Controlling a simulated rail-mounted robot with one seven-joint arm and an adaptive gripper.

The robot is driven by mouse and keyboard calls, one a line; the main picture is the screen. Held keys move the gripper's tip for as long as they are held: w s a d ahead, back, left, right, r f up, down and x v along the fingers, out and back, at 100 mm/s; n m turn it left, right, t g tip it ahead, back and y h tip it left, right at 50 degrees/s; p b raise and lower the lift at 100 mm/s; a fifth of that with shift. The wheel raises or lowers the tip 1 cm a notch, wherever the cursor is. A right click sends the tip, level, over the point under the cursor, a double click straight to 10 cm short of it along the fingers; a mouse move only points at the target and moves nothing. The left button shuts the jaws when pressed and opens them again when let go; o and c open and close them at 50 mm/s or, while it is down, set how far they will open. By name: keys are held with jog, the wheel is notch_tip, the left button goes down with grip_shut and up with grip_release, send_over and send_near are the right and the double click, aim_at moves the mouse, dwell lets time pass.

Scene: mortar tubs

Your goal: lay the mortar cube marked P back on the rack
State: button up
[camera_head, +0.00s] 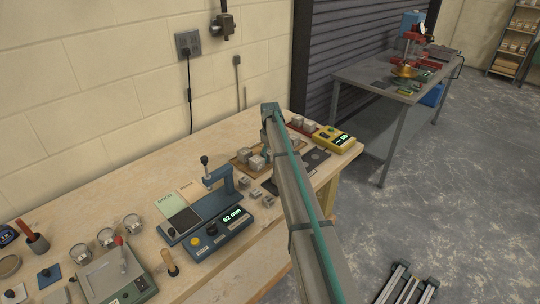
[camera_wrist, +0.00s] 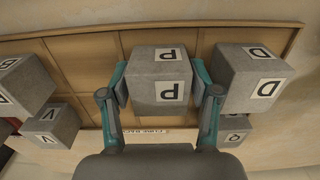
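The grey cube marked P (camera_wrist: 160,75) is between the two teal fingers of my gripper (camera_wrist: 159,90) in the wrist view. The finger pads press against its opposite sides, and the letter P shows on two faces. The wooden rack (camera_wrist: 85,60) lies under it, with divided compartments and a partly hidden label. I cannot tell whether the cube touches the rack floor. In the head view the rack (camera_head: 236,164) is on the workbench; my arm hides the gripper and the P cube there.
A cube marked D (camera_wrist: 238,82) is close right of the gripper, with one marked Q (camera_wrist: 235,130) below. A V cube (camera_wrist: 50,127) and another cube (camera_wrist: 22,88) are left. The blue tester (camera_head: 205,225) and yellow scale (camera_head: 334,139) flank the rack area.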

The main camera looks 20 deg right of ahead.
aim_at(270, 151)
notch_tip(270, 151, up, 12)
jog(key=b, duration=0.3)
jog(key=shift+r, duration=0.15)
dwell(0.4)
